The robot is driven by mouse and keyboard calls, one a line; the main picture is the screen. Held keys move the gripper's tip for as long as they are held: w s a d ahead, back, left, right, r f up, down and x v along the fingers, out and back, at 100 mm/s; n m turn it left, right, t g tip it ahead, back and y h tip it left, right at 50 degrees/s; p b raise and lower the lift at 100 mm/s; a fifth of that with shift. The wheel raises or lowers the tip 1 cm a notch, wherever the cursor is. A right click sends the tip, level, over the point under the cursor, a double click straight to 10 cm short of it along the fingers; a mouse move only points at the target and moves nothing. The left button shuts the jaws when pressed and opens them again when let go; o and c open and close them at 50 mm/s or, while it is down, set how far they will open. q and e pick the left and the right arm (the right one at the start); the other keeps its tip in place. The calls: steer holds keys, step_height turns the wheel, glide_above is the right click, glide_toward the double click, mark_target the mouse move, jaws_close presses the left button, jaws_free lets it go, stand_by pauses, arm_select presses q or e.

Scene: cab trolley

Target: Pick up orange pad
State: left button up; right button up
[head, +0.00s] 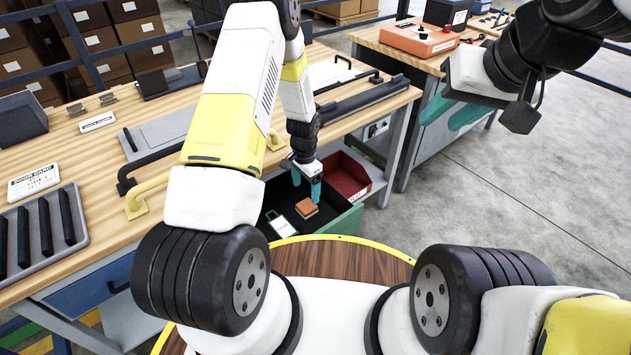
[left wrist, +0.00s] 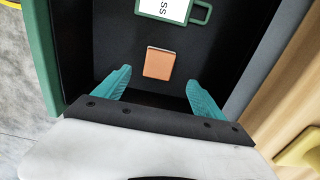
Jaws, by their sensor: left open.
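The orange pad (head: 307,208) lies on the dark floor of an open green drawer (head: 346,222) below the workbench. In the left wrist view the pad (left wrist: 158,64) is a small orange block with a pale edge, lying ahead of and between the teal fingertips. My left gripper (head: 307,182) points down over the drawer, and in the left wrist view (left wrist: 158,82) its fingers are spread with nothing between them. The pad is apart from both fingers.
A green-framed card (head: 281,226) lies in the drawer beside the pad; it also shows in the left wrist view (left wrist: 172,10). A red bin (head: 345,178) stands behind the drawer. The workbench top (head: 95,150) holds a yellow handle (head: 147,192) and a grey tray (head: 42,238).

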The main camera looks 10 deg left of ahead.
mark_target(307, 205)
arm_select(q)
step_height(307, 205, down, 8)
steer(key=shift+d+r, duration=0.1)
steer(key=shift+r, duration=0.1)
steer(key=c, duration=1.5)
step_height(307, 205, up, 10)
steer(key=shift+s+r, duration=0.1)
